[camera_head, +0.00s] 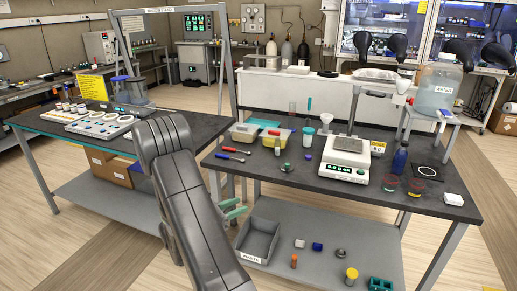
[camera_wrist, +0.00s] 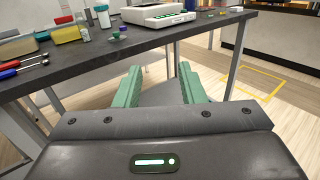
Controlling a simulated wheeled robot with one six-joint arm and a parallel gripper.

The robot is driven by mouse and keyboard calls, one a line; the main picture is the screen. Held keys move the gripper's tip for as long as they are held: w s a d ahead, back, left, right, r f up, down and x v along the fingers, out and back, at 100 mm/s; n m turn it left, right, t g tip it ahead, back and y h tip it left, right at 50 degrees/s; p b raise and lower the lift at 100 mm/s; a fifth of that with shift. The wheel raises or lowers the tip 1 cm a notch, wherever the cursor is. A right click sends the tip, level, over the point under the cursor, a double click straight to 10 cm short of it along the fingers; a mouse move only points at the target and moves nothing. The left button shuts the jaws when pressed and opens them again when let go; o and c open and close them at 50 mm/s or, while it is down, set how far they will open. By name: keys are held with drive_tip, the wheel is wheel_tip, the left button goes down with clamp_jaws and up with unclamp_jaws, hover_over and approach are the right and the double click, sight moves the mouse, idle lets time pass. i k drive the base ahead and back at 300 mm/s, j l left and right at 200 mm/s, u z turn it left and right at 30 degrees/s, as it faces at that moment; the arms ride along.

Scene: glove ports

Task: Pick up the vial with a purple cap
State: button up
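A small purple-topped item (camera_head: 308,156), seemingly the purple-capped vial, stands on the dark bench top, left of the white scale. In the wrist view a small purple spot (camera_wrist: 123,28) shows near the bench edge, beside a small green-topped item (camera_wrist: 116,36). Its body is too small to make out. My gripper (camera_wrist: 160,70) has green fingers spread apart with nothing between them. In the head view my gripper (camera_head: 237,208) is in front of the bench, below its top and near the front edge, apart from the purple item.
The lower shelf holds a grey tray (camera_head: 258,241) and several small items. The bench edge lies between my gripper and the top.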

sight(277, 151)
drive_tip(key=i+l+u, duration=0.4)
drive_tip(key=l+u, duration=0.15)
drive_tip(key=i+l+u, duration=0.15)
drive_tip(key=l+u, duration=0.15)
drive_tip(key=l, duration=0.15)
drive_tip(key=i+l, duration=0.1)
drive_tip(key=l, duration=0.25)
drive_tip(key=i+l, duration=0.15)
drive_tip(key=l, duration=0.25)
drive_tip(key=i+l, duration=0.1)
drive_tip(key=l, duration=0.25)
drive_tip(key=u, duration=0.05)
